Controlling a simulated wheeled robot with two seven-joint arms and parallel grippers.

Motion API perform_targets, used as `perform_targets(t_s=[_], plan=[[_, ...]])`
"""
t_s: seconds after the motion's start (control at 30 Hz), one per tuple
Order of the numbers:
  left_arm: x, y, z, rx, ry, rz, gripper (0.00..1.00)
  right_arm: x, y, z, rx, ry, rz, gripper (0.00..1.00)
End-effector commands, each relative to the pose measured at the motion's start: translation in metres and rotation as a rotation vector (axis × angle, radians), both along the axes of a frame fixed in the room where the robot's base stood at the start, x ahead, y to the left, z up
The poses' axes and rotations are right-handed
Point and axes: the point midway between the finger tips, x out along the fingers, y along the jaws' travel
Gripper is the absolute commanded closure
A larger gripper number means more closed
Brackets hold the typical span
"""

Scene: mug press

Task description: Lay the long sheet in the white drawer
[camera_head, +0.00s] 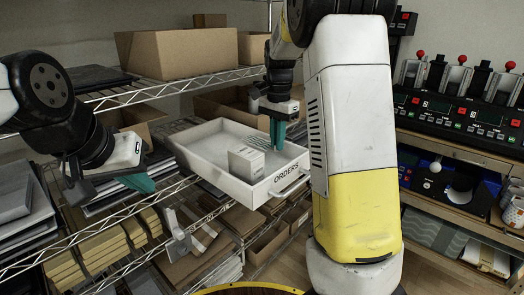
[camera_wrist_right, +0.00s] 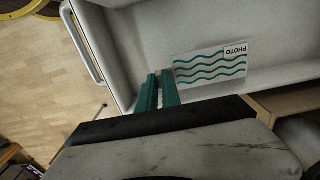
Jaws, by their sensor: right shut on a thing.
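The white drawer (camera_head: 188,151), with "ORDERS" on its front, stands pulled out on the wire rack; it also shows in the right wrist view (camera_wrist_right: 225,22). A white sheet with teal wavy lines and "PHOTO" on it (camera_wrist_right: 210,65) is over the drawer floor, beside my right fingertips. Its wavy lines also show in the head view (camera_head: 260,143). My right gripper (camera_head: 278,133) points down inside the drawer near the front; its fingers (camera_wrist_right: 160,90) are close together, shut on the sheet's edge, though the contact is partly hidden. My left gripper (camera_head: 138,183) hangs left of the drawer; its finger gap is hidden.
A white box-like shape (camera_head: 246,163) stands in the drawer near its front. A handle (camera_head: 290,183) sticks out from the drawer front. Cardboard boxes (camera_head: 178,53) and stacked packets (camera_head: 100,243) fill the racks. A machine bench (camera_head: 460,115) stands at the right.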

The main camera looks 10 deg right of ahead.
Motion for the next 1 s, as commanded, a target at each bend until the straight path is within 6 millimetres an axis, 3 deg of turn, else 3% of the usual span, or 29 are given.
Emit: perform_targets(t_s=[0.37, 0.73, 0.77, 0.83, 1.0], plan=[[0.0, 0.0, 0.0, 0.0, 0.0, 0.0, 1.0, -0.001, 0.0, -0.041, 0.0, 0.004, 0.0, 1.0], [0.0, 0.0, 0.0, 0.0, 0.0, 0.0, 1.0, 0.0, 0.0, -0.046, 0.0, 0.0, 0.0, 1.0], [0.0, 0.0, 0.0, 0.0, 0.0, 0.0, 1.0, 0.0, 0.0, -0.045, 0.0, 0.0, 0.0, 0.86], [0.0, 0.0, 0.0, 0.0, 0.0, 0.0, 1.0, 0.0, 0.0, -0.045, 0.0, 0.0, 0.0, 0.72], [0.0, 0.0, 0.0, 0.0, 0.0, 0.0, 1.0, 0.0, 0.0, -0.045, 0.0, 0.0, 0.0, 0.7]])
